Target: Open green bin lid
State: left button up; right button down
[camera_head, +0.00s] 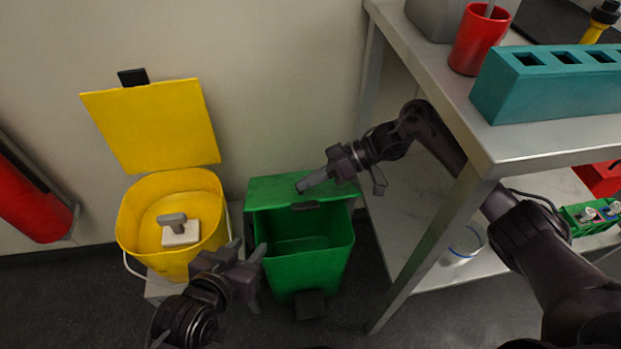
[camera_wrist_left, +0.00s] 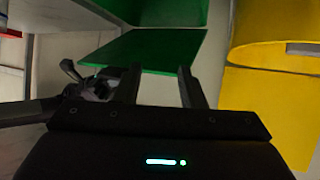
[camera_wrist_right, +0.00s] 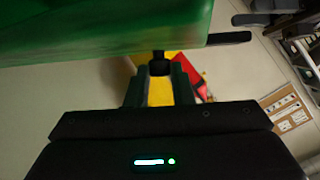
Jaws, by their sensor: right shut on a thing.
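The green bin (camera_head: 308,265) stands on the floor in the head view, its inside visible. Its green lid (camera_head: 270,190) is raised at the back, with a dark tab (camera_head: 306,206) on its front edge. My right gripper (camera_head: 301,187) is at the lid, shut on it; the exact contact is hard to see. In the right wrist view the green lid (camera_wrist_right: 120,25) fills the upper left, beside the fingers. My left gripper (camera_head: 249,248) is open and empty, in front of the green bin's left side. The left wrist view also shows the lid (camera_wrist_left: 145,50).
An open yellow bin (camera_head: 165,250) stands left, its yellow lid (camera_head: 150,125) upright, with a grey-white object (camera_head: 178,230) inside. A steel table (camera_head: 480,120) stands right, carrying a teal rack (camera_head: 545,90) and red cup (camera_head: 478,40). Its leg is near the green bin.

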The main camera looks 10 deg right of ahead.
jog(key=c, duration=1.3)
grip_release()
jog(key=shift+o, duration=0.2)
jog(key=shift+d, duration=0.1)
jog(key=shift+d+r, duration=0.15)
jog(key=shift+d, duration=0.05)
jog(key=p+v, duration=0.1)
jog(key=v, duration=0.5)
jog(key=shift+d+r, duration=0.2)
jog(key=shift+d, duration=0.4)
pick_arm(q)
jog(key=s+a+f+g+y, duration=0.1)
jog(key=s+f+g, duration=0.3)
jog(key=s+f, duration=0.2)
jog(key=shift+s+a+f+y, duration=0.2)
jog(key=shift+a+f+y, duration=0.1)
